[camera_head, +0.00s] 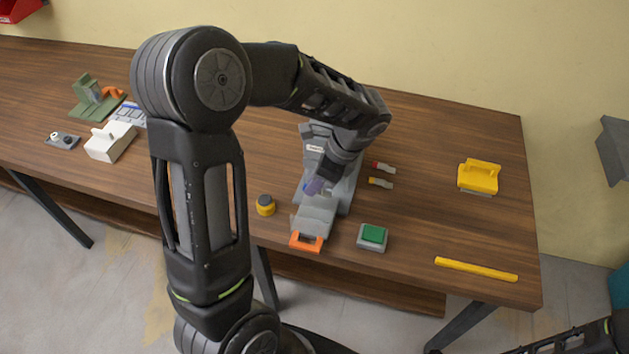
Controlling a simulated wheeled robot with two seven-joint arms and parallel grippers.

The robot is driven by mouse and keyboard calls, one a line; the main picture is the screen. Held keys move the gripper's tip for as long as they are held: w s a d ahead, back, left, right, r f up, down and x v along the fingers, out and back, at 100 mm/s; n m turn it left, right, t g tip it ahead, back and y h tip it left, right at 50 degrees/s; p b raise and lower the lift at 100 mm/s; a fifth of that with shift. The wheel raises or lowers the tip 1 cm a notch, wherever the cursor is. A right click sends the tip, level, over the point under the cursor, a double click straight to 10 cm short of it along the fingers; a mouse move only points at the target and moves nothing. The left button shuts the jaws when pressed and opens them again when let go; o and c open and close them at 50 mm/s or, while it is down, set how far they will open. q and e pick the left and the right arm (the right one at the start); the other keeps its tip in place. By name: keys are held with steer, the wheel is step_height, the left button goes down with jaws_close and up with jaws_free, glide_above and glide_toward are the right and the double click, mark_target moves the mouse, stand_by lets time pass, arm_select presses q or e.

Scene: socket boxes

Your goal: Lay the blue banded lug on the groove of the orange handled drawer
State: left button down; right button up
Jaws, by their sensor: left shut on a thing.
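The grey drawer (317,216) with an orange handle (306,242) extends from a grey housing (316,141) toward the table's front edge. My left gripper (322,181) is above the inner part of the drawer, pointing down and shut on a small bluish piece, the blue banded lug (314,187). The jaws and arm partly hide the lug and the housing. I cannot tell whether the lug touches the drawer, and the groove is not clear to see. My right gripper is out of view; only part of that arm shows at the bottom right corner.
Red-banded (384,167) and yellow-banded (380,183) lugs lie right of the housing. A green-topped block (373,236) and a yellow-topped round knob (265,205) flank the drawer. A yellow handled block (479,176) and yellow bar (476,269) lie farther right. Table between is clear.

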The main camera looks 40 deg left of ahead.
arm_select(q)
steer(key=b, duration=0.5)
glide_above(309, 212)
steer(key=d, duration=0.1)
steer(key=shift+w+d+f, duration=0.1)
steer(key=shift+w+f, duration=0.1)
steer(key=shift+f, duration=1.4)
steer(key=shift+w+d+f, duration=0.1)
steer(key=shift+w+f, duration=0.05)
steer(key=shift+f, duration=1.4)
steer(key=shift+f+b, duration=0.4)
steer(key=shift+f, duration=0.25)
steer(key=shift+f, duration=0.45)
steer(key=c, duration=1.3)
jaws_free()
steer(key=o, duration=0.3)
steer(key=shift+f, duration=0.1)
steer(key=shift+o, duration=0.2)
